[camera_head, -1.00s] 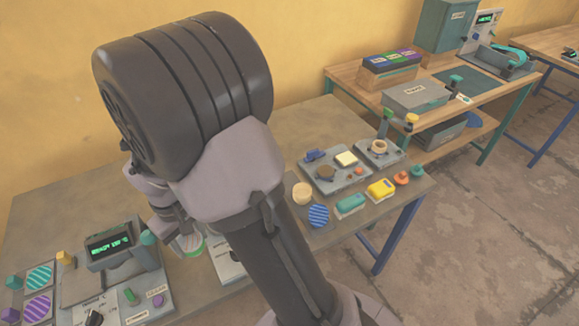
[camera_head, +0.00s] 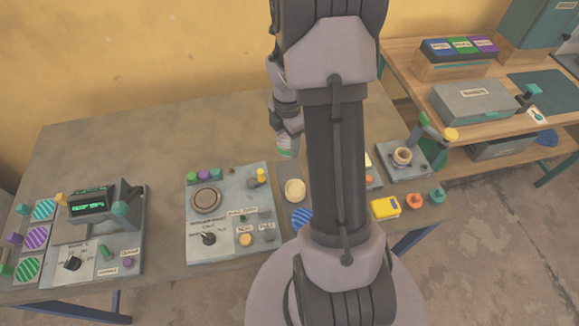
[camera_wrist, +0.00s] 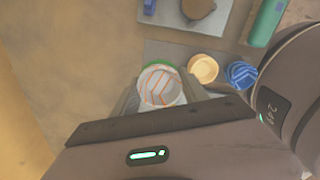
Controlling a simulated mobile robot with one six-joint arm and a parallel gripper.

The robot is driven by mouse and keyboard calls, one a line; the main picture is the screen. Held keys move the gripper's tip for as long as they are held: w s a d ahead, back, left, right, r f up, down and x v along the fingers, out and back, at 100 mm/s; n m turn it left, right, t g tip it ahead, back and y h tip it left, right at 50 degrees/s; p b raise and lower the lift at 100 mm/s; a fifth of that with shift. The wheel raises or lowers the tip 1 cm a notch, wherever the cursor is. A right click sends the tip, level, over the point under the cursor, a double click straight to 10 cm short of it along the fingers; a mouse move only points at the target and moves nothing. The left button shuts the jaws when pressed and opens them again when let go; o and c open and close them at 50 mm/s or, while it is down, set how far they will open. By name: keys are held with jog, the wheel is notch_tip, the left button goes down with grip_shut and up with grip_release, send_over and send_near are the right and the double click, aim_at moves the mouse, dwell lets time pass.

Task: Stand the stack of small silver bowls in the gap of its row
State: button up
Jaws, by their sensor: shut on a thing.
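My gripper (camera_wrist: 160,95) is shut on a pale round piece (camera_wrist: 161,86) with orange lines on its face and a green edge behind it. No stack of silver bowls and no row with a gap can be made out. A cream round piece (camera_wrist: 203,68) and a blue striped round piece (camera_wrist: 241,74) lie just right of the held piece in the wrist view. My arm hides part of the table.
A panel with a round plate and knobs (camera_head: 232,225) stands mid-table. A display unit (camera_head: 95,212) and striped discs (camera_head: 37,237) are at the left. A grey tray with a ring (camera_head: 403,160) and a yellow box (camera_head: 385,207) are at the right. The back-left table top is bare.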

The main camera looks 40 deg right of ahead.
notch_tip(320, 180, down, 10)
jog(key=b, duration=0.3)
jog(key=shift+d+r+b, duration=0.1)
jog(key=shift+b, duration=0.25)
jog(key=shift+f, duration=0.25)
jog(key=o, duration=1.4)
jog(key=shift+r, duration=0.1)
jog(key=shift+o, duration=0.2)
jog(key=shift+r, duration=0.1)
